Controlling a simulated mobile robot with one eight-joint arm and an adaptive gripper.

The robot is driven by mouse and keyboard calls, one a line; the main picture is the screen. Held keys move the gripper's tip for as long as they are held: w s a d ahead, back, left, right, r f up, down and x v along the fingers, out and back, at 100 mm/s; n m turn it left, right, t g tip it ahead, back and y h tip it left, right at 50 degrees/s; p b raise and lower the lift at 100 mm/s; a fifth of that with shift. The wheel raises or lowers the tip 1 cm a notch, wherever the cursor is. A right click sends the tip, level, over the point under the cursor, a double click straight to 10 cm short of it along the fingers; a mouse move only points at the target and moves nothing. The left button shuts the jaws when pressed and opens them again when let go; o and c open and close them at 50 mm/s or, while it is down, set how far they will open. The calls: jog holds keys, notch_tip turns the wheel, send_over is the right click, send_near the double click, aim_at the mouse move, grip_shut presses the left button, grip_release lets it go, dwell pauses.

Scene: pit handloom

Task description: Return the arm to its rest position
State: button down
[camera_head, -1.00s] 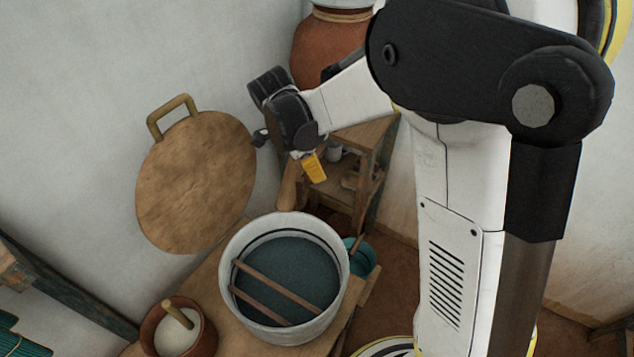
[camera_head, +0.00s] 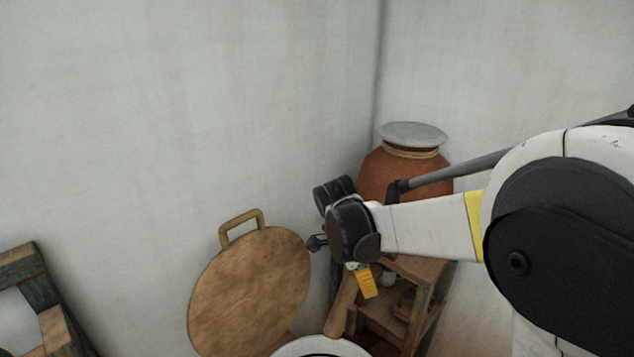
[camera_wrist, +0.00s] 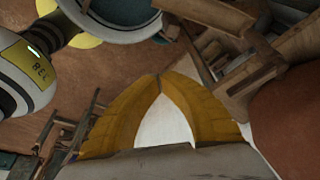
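My gripper (camera_head: 369,294) hangs from my folded arm in front of the wall corner, its yellow fingers pointing down. In the head view it appears right of the round wooden lid and in front of the small wooden stand. In the wrist view the two yellow fingers of my gripper (camera_wrist: 160,76) curve together and meet at their tips. No held object shows at the tips. A pale patch shows between the fingers lower down; I cannot tell what it is.
A round wooden lid (camera_head: 250,295) leans against the wall. A clay jar (camera_head: 403,174) with a grey cover stands behind my wrist, near a wooden stand (camera_head: 418,270). A white tub's rim (camera_head: 318,346) shows at the bottom. A wooden frame (camera_head: 28,268) is far left.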

jog(key=s+d+r+n+t+y+b, duration=0.1)
jog(key=s+r+n+t+y, duration=0.1)
jog(key=s+n, duration=0.6)
jog(key=s+d+r+n+t+y+b, duration=0.1)
jog(key=s+r+n+t, duration=0.2)
jog(key=s+n, duration=0.6)
jog(key=shift+s+d+r+n+t+y, duration=0.2)
jog(key=shift+s+d+n+t+y, duration=0.15)
jog(key=shift+t, duration=0.75)
